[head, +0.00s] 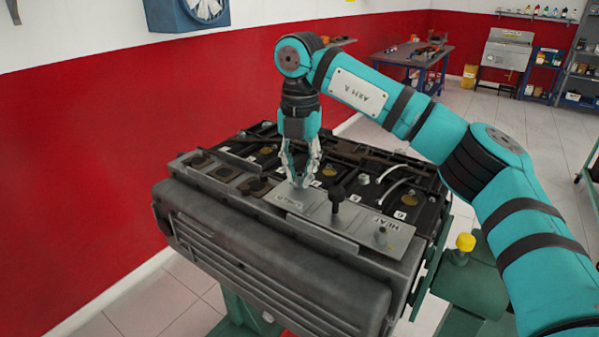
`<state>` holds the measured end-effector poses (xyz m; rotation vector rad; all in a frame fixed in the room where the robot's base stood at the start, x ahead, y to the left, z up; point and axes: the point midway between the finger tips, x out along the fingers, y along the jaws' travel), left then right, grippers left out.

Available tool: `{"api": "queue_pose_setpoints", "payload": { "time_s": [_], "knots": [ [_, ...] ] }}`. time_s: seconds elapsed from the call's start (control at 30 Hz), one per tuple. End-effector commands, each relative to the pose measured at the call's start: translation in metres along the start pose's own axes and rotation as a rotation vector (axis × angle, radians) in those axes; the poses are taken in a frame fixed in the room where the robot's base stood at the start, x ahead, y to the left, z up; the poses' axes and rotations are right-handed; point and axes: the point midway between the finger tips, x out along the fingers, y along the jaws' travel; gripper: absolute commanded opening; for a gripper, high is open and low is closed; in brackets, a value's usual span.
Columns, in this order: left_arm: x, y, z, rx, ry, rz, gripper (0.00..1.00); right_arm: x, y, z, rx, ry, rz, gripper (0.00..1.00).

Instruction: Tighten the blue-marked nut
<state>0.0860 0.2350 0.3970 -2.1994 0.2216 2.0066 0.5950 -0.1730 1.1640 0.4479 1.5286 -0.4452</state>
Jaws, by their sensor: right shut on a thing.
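My right gripper (300,178) points down at the engine trainer (270,260), its fingertips close together at the grey metal plate (345,222) on the engine's top. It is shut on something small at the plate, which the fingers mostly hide. I cannot make out a blue mark on it, so I cannot tell if it is the blue-marked nut. A black knob on a post (336,196) stands on the plate just right of the fingers. A small round fitting (381,233) sits at the plate's right end. My left gripper is not in view.
The engine's black top has several brownish round caps, white labels and two pale curved tubes (392,180). A red wall (100,150) runs close on the left. A yellow knob (465,242) stands right of the engine. A workbench (412,55) and shelves are far back, with open floor between.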

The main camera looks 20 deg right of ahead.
Motion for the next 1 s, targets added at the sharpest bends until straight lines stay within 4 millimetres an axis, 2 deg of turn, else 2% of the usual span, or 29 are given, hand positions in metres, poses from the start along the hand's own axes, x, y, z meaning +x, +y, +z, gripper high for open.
{"api": "queue_pose_setpoints", "payload": {
  "time_s": [0.2, 0.5, 1.0],
  "knots": [
    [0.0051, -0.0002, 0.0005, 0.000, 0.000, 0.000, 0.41, -0.0011, -0.0001, 0.0009, 0.168, -0.004, 0.003, 0.00],
    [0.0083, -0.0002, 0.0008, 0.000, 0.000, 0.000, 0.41, -0.0016, -0.0001, 0.0009, 0.311, -0.004, 0.004, 0.00],
    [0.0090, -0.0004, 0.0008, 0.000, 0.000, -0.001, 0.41, -0.0017, -0.0001, 0.0008, 0.357, -0.003, 0.004, 0.00]
  ]
}}
